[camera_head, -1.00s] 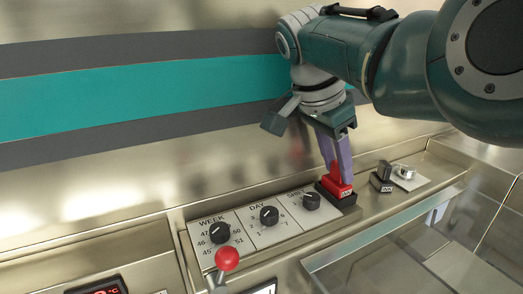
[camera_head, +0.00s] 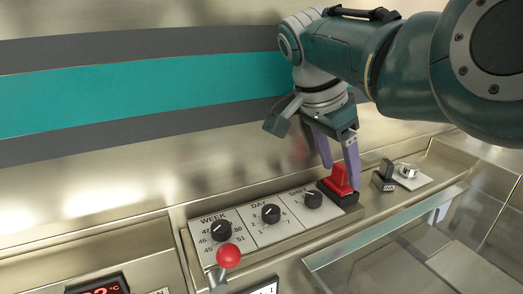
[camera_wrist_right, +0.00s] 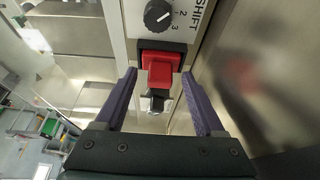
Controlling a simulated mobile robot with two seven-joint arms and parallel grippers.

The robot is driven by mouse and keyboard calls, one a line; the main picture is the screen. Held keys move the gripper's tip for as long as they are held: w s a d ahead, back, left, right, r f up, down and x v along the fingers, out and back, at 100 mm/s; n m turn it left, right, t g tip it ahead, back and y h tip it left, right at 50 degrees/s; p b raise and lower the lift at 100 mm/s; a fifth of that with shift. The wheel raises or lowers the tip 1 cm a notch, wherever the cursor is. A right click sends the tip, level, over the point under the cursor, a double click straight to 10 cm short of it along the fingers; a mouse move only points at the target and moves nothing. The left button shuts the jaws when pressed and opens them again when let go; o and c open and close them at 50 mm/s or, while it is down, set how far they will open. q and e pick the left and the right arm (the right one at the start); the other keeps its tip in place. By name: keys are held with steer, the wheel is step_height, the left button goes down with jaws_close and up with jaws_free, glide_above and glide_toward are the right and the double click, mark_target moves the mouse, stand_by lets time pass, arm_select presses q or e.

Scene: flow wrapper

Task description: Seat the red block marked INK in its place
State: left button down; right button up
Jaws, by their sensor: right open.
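The red block (camera_head: 338,180) stands upright in a black holder (camera_head: 347,200), right of the SHIFT dial. Its INK label is hidden in the head view now. In the right wrist view the red block (camera_wrist_right: 160,68) shows at the black holder (camera_wrist_right: 176,47); I cannot tell how deep it sits. My right gripper (camera_head: 341,172) is open, with its purple fingers on either side of the block. In the right wrist view there are gaps between the fingers (camera_wrist_right: 160,76) and the block. My left gripper is not in view.
The WEEK (camera_head: 221,230), DAY (camera_head: 271,214) and SHIFT (camera_head: 313,199) dials line the panel to the left. A red ball-topped lever (camera_head: 228,256) stands in front. A steel wall rises behind.

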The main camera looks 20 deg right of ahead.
steer(key=shift+r, duration=0.1)
steer(key=shift+a+r, duration=0.15)
steer(key=shift+r, duration=0.2)
steer(key=b+v, duration=0.1)
steer(key=v, duration=0.8)
steer(key=shift+b, duration=0.35)
